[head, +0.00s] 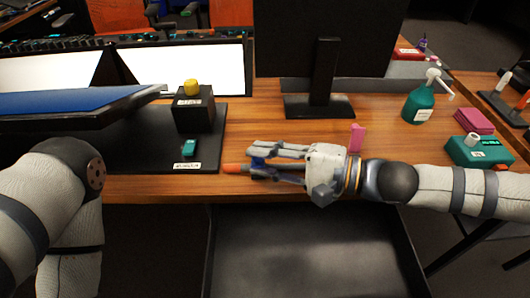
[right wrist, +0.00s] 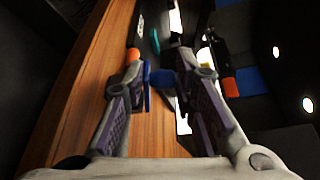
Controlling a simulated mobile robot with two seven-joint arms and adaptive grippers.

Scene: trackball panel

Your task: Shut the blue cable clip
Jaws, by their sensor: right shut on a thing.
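The small blue cable clip (head: 258,162) is between the fingertips of my right gripper (head: 254,161), near the front edge of the wooden desk. In the right wrist view, the blue clip (right wrist: 162,78) shows between the two fingers of the right gripper (right wrist: 155,82), which is shut on it. The fingers hide part of the clip, so I cannot tell whether its lid is closed. An orange-ended piece (head: 234,168) lies just left of the fingertips. My left arm shows at the left, but its gripper is out of view.
A black panel (head: 120,150) carries a black box with a yellow knob (head: 191,88) and a teal block (head: 189,148). A monitor stand (head: 320,106) is behind the right gripper. A pink piece (head: 356,138) and green spray bottle (head: 420,104) stand to the right. An open dark drawer (head: 310,225) lies below.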

